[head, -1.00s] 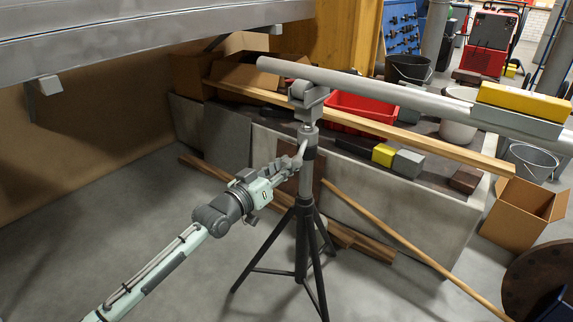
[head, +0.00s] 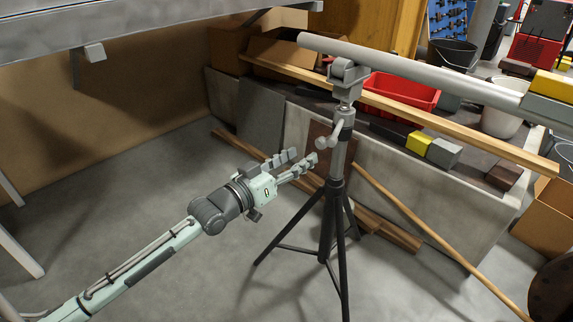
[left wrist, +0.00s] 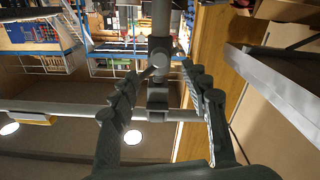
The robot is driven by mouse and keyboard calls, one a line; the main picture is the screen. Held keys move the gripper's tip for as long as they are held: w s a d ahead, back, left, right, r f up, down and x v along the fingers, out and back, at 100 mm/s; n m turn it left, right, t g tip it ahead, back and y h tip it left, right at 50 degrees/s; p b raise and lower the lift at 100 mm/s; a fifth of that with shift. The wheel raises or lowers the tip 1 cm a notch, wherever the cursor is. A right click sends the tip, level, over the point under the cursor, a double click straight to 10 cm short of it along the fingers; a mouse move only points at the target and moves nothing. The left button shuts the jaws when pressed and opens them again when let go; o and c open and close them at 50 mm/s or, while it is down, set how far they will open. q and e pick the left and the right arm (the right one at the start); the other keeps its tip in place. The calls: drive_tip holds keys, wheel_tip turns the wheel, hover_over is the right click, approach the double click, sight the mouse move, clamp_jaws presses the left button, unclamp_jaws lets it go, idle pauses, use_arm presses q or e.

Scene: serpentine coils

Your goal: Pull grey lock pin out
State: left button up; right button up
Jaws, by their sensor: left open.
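The grey lock pin (head: 325,140) sticks out to the left from the stand's grey post, just above the black tripod. In the left wrist view the pin (left wrist: 151,70) shows against the post, between and beyond the two fingertips. My left gripper (head: 305,157) is open and empty, with its fingers spread, just left of and below the pin. In the head view a small gap shows between the fingers and the pin. In the left wrist view the open fingers (left wrist: 160,74) flank the post. My right gripper is not in view.
The tripod stand (head: 327,215) carries a long grey pipe (head: 410,77) on its roller head. A low concrete wall (head: 410,185) stands behind, with a leaning wooden pole (head: 420,225). A metal beam (head: 150,25) crosses above left.

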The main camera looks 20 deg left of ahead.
use_arm(q)
drive_tip(key=v, duration=0.3)
drive_tip(key=shift+s+a, duration=0.15)
drive_tip(key=shift+s, duration=0.25)
drive_tip(key=shift+f, duration=0.1)
drive_tip(key=s+a+f+g+y, duration=0.1)
drive_tip(key=s+f+g+y, duration=0.2)
drive_tip(key=f, duration=0.8)
drive_tip(key=s+f+g+y, duration=0.1)
drive_tip(key=s+f+g, duration=0.35)
drive_tip(key=f, duration=0.55)
drive_tip(key=s+a+f+g+y, duration=0.1)
drive_tip(key=s+f+g, duration=0.2)
drive_tip(key=s+f, duration=0.3)
drive_tip(key=s+a+f+g+y, duration=0.1)
drive_tip(key=s+f+g+y, duration=0.1)
drive_tip(key=s+f, duration=0.5)
drive_tip(key=s+g, duration=0.1)
drive_tip(key=s, duration=0.3)
drive_tip(key=shift+s+m+y, duration=0.25)
drive_tip(key=shift+m+y, duration=0.05)
drive_tip(key=shift+g, duration=0.25)
